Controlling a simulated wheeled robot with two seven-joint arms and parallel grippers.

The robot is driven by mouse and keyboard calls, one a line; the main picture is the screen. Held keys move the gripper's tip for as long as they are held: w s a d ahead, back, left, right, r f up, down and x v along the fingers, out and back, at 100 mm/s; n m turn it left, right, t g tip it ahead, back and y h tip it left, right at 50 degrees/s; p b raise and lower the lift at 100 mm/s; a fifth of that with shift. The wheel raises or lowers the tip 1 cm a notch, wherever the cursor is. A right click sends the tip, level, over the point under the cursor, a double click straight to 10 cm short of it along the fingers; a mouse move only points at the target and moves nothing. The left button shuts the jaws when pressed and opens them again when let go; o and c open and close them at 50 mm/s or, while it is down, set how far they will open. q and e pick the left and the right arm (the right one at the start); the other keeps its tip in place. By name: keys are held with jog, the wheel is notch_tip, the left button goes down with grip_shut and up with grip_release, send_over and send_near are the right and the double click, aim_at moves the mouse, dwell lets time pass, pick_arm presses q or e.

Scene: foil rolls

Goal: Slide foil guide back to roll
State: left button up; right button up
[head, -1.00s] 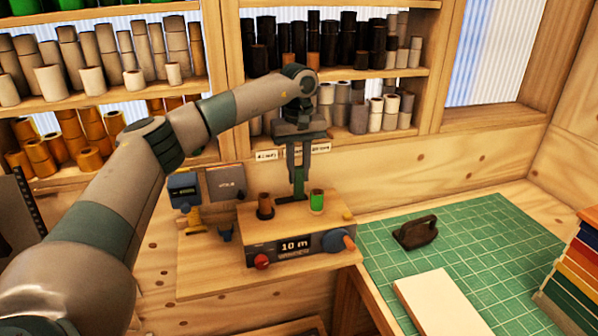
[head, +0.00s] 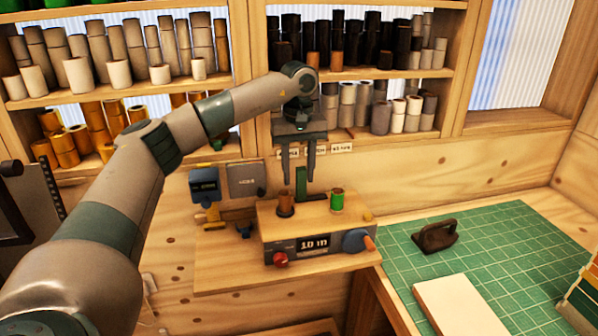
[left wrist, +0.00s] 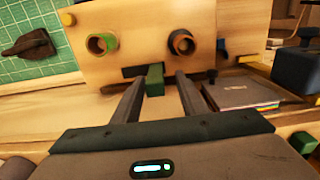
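The foil guide (head: 301,184) is a small upright green block at the back of the roll machine (head: 318,233). It stands between the brown roll (head: 286,205) and the green roll (head: 337,202), nearer the brown one. My left gripper (head: 299,180) points down at the guide, its two fingers apart. In the left wrist view the guide (left wrist: 155,80) shows between the open fingertips (left wrist: 160,77), with a gap on its right. The fingertips' exact height against the guide is hard to tell. My right gripper is in neither view.
The machine has a "10 m" display, a red knob (head: 281,259) and a blue knob (head: 357,240). A green cutting mat (head: 510,240) at right holds a dark iron-like tool (head: 435,235) and a pale board (head: 460,306). Shelves of rolls stand behind.

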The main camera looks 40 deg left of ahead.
pick_arm(q)
jog(key=shift+w+d+r, duration=0.1)
jog(key=shift+r+b, duration=0.35)
jog(key=shift+r, duration=0.2)
notch_tip(320, 180, up, 8)
jog(key=shift+f+b, duration=0.25)
jog(key=shift+b, duration=0.9)
notch_tip(320, 180, up, 9)
jog(key=shift+f+p, duration=0.2)
jog(key=shift+p, duration=0.25)
jog(key=shift+s+f, duration=0.1)
jog(key=shift+s, duration=0.15)
